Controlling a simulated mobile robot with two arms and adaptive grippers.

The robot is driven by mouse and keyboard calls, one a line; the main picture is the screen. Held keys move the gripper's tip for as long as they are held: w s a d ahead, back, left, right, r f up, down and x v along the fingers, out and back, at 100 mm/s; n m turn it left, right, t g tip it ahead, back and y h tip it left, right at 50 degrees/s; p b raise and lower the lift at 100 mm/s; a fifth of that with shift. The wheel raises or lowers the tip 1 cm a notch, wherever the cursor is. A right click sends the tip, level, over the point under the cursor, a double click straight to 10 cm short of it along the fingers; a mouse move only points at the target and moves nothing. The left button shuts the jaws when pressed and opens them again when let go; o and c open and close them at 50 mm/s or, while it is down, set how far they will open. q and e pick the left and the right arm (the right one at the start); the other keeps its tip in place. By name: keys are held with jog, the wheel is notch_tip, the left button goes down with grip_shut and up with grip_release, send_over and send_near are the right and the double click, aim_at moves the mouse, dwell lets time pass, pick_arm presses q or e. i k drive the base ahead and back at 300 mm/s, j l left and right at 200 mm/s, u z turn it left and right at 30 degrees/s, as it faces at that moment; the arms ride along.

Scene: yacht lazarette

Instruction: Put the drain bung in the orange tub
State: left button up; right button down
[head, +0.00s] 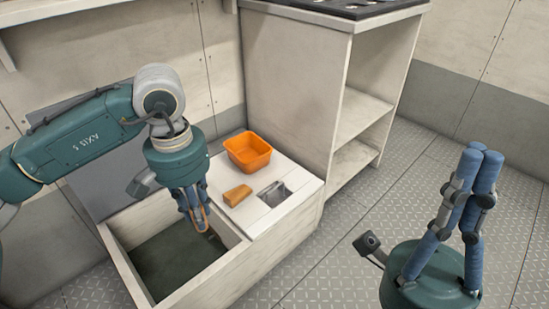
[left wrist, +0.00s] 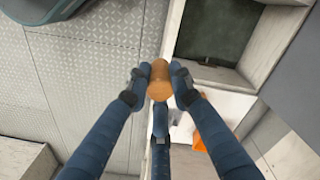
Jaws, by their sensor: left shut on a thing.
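My left gripper (head: 200,222) is pointed down over the front of the open locker. Its fingers are closed around a tan-orange round-ended piece, which looks like the drain bung (left wrist: 159,79); in the head view it is mostly hidden by the fingers. The orange tub (head: 248,153), square and open-topped, stands on the pale lid behind and to the right of this gripper. The tub also shows in part in the left wrist view (left wrist: 200,140). My right gripper (head: 479,158) is raised over the floor at the right, fingers together and empty.
A tan block (head: 237,195) and a grey metal recess or fitting (head: 273,193) are on the pale lid (head: 232,222) in front of the tub. The locker opening (head: 175,262) has pale raised walls. A shelf unit (head: 295,85) stands behind the tub. The patterned floor is clear at right.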

aim_at(249, 160)
jog(key=i+l+u, duration=0.1)
jog(key=i+l, duration=0.2)
jog(key=i+l+u, duration=0.1)
jog(key=i+l, duration=0.2)
jog(key=l, duration=0.25)
jog(key=i+l, duration=0.3)
jog(key=l, duration=0.15)
jog(key=i+j+u, duration=0.15)
jog(key=i, duration=0.5)
